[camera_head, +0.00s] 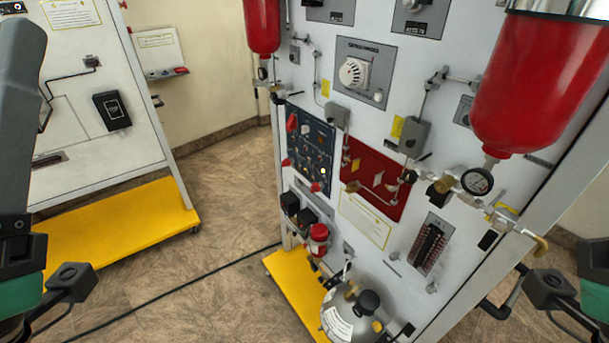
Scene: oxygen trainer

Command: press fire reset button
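A white trainer panel stands at the centre right, tilted in the view. It carries a dark blue control panel (308,150) with small knobs, red parts and a small pale round spot. Beside it is a red panel (372,184) with pipes and valves. The labels are too small to read, so I cannot tell which control is the fire reset button. My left gripper (68,284) shows partly at the lower left edge, and my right gripper (548,290) partly at the lower right edge. Both are apart from the panel; their fingertips are not clearly visible.
Two red cylinders (545,80) (262,25) hang on the panel. A round detector (354,73) sits high. A silver tank (350,316) stands on the yellow base (292,290). Another white board with a yellow base (125,222) stands left. A black cable (180,285) crosses the tiled floor.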

